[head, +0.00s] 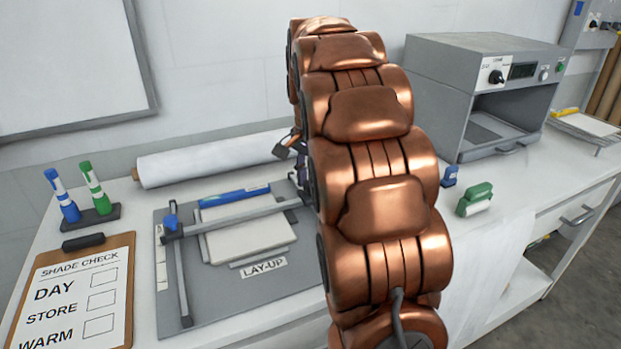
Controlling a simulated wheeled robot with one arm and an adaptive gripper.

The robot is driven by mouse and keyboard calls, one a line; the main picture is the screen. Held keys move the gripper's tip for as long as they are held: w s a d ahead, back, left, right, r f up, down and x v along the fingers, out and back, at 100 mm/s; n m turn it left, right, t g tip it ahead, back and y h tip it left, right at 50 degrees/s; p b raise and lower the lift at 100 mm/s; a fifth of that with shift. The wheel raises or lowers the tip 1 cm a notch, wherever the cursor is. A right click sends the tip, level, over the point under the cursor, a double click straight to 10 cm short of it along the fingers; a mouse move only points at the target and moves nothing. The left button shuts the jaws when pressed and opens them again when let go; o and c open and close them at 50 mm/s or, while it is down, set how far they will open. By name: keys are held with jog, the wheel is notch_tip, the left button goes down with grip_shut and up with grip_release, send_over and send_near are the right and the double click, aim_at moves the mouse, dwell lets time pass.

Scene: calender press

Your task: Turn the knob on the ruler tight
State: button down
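The ruler (232,215) is a grey bar lying across the lay-up board (215,300), over a stack of pale sheets (245,237). A blue knob (171,220) stands upright at the ruler's left end, above a grey rail (183,285) that runs toward the front. I cannot tell how tight the knob is. The ruler's right end goes behind my copper arm. My gripper (291,147) is mostly hidden behind the arm; only dark parts show near the paper roll, well right of and behind the blue knob. Its opening is not visible.
A blue strip (235,196) lies behind the ruler. Blue and green markers (95,188) stand left, above a clipboard (77,292). A white roll (205,160) lies at the back. A grey light box (490,90) and a green stamp (474,200) stand right of my arm.

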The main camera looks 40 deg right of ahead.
aim_at(310, 183)
jog(key=shift+m, duration=0.3)
jog(key=c, duration=0.8)
grip_release()
jog(key=shift+o, duration=0.2)
jog(key=shift+r, duration=0.1)
notch_tip(310, 183, up, 6)
jog(key=shift+r, duration=0.65)
